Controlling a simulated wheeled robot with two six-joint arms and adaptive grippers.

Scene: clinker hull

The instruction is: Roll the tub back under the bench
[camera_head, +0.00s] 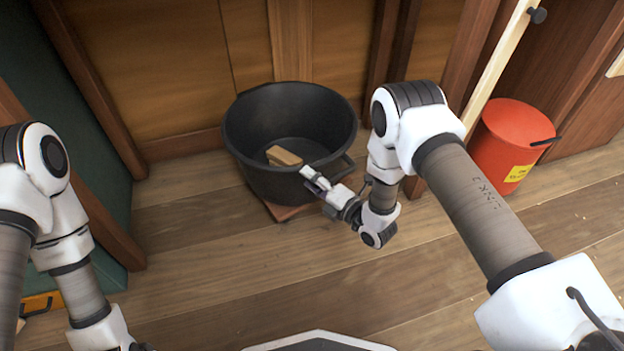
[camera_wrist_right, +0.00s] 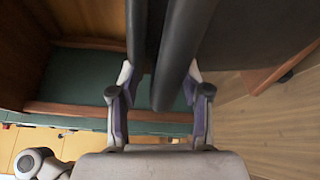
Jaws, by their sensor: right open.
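The black tub (camera_head: 250,165) stands upright on a reddish wooden dolly (camera_head: 283,211), on the floor in front of wood panels. A light wooden block (camera_head: 284,155) lies inside it. My right gripper (camera_head: 314,178) is at the tub's front right side, by its handle (camera_head: 341,169). In the right wrist view my right gripper (camera_wrist_right: 160,98) is open, with the dark bar of the handle (camera_wrist_right: 180,60) between its fingers. Contact is not clear. My left arm is at the left of the head view; its gripper is out of frame. I cannot clearly make out the bench.
A red bin (camera_head: 505,150) with a yellow label stands to the right, beside a pale slanted pole (camera_head: 500,60). A green panel (camera_head: 60,130) with wooden framing is at the left. The plank floor (camera_head: 300,270) in front of the tub is clear.

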